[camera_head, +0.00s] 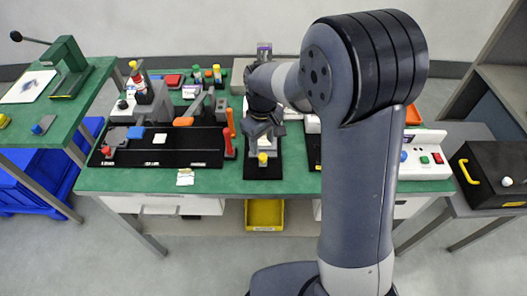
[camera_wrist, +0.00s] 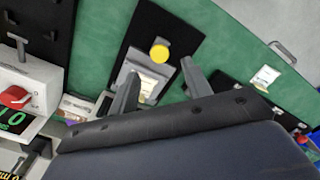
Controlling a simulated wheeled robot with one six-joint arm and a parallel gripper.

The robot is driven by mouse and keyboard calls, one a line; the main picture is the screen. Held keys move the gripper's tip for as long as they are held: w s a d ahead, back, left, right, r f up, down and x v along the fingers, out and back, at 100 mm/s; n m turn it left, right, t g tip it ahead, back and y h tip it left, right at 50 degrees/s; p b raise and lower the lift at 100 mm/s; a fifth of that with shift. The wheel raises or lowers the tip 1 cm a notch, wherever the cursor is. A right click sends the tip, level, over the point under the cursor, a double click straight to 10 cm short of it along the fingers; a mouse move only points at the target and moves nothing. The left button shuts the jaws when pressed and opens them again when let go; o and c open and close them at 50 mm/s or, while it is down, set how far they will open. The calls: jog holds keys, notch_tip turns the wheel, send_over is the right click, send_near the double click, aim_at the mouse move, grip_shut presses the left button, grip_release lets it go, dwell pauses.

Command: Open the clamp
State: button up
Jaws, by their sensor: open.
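A black plate (camera_head: 263,171) in the middle of the green table carries a grey fixture with a yellow round cap (camera_head: 263,159). The cap also shows in the wrist view (camera_wrist: 160,50), with a grey block (camera_wrist: 148,82) beside it. My gripper (camera_head: 264,128) is over this plate, pointing down. In the wrist view the two fingers (camera_wrist: 160,72) are apart and the yellow cap lies just beyond their tips. Nothing is seen held between them. I cannot tell whether the grey fixture is the clamp; its far part is hidden by my gripper and arm.
A wide black board (camera_head: 180,158) with blue, orange and red handles is left of the plate. A white box with buttons (camera_head: 425,172) stands at the right. A black case with a yellow handle (camera_head: 495,172) is farther right. My arm hides part of the table.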

aim_at(263, 156)
notch_tip(263, 156, down, 6)
jog(key=shift+r, duration=0.1)
jog(key=shift+c, duration=0.5)
grip_shut()
